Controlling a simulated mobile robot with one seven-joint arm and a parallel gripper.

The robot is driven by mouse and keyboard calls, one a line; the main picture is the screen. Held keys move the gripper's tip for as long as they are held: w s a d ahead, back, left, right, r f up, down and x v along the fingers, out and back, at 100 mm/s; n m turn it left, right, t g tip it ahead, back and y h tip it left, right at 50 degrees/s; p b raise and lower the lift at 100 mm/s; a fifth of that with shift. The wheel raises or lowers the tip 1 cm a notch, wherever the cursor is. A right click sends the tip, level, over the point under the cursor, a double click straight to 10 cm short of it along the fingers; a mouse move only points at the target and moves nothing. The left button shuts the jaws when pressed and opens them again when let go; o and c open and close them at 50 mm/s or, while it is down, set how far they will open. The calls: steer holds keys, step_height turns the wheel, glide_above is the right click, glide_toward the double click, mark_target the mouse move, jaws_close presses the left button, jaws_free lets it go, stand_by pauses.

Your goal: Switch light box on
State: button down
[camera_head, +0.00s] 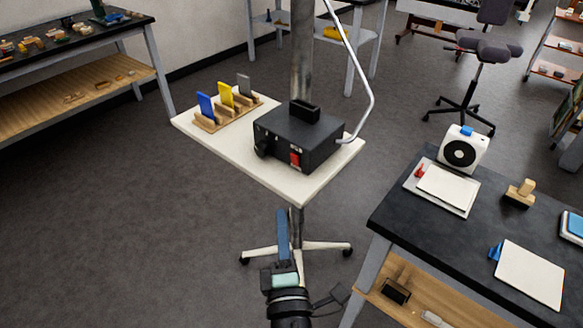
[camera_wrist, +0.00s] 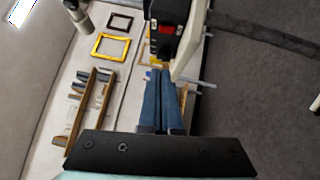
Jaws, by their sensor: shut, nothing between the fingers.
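The light box is a black box (camera_head: 300,137) on a small white stand tray (camera_head: 305,192). Its front face carries a red switch (camera_head: 296,158) and a dark knob (camera_head: 262,147). The switch's position, on or off, cannot be made out. My gripper (camera_head: 282,213) is below and in front of the tray in the head view, apart from the box. Its blue fingers are together and empty. In the wrist view the fingers (camera_wrist: 165,74) point up toward the black box (camera_wrist: 161,48), and its red switch (camera_wrist: 167,28) shows just beyond the tips.
A wooden holder (camera_head: 224,121) with blue, yellow and grey plates stands left of the box. A bent metal rod rises at the tray's right. A dark workbench (camera_head: 427,232) with a white fan-like device (camera_head: 463,150) stands at right. Open floor lies left.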

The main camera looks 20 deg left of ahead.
glide_toward(290, 154)
steer(key=a, duration=0.1)
steer(key=w+a, duration=0.1)
steer(key=a, duration=0.2)
steer(key=shift+w+f, duration=0.2)
steer(key=shift+w, duration=0.15)
steer(key=shift+w+d+r, duration=0.1)
steer(key=shift+w+d, duration=0.1)
steer(key=shift+w, duration=0.35)
steer(key=shift+w+d+r, duration=0.1)
steer(key=shift+w+d, duration=0.15)
steer(key=shift+w, duration=0.35)
steer(key=shift+w+d+r+b, duration=0.1)
steer(key=shift+w+d+b, duration=0.2)
steer(key=shift+w, duration=0.4)
steer(key=shift+r, duration=0.15)
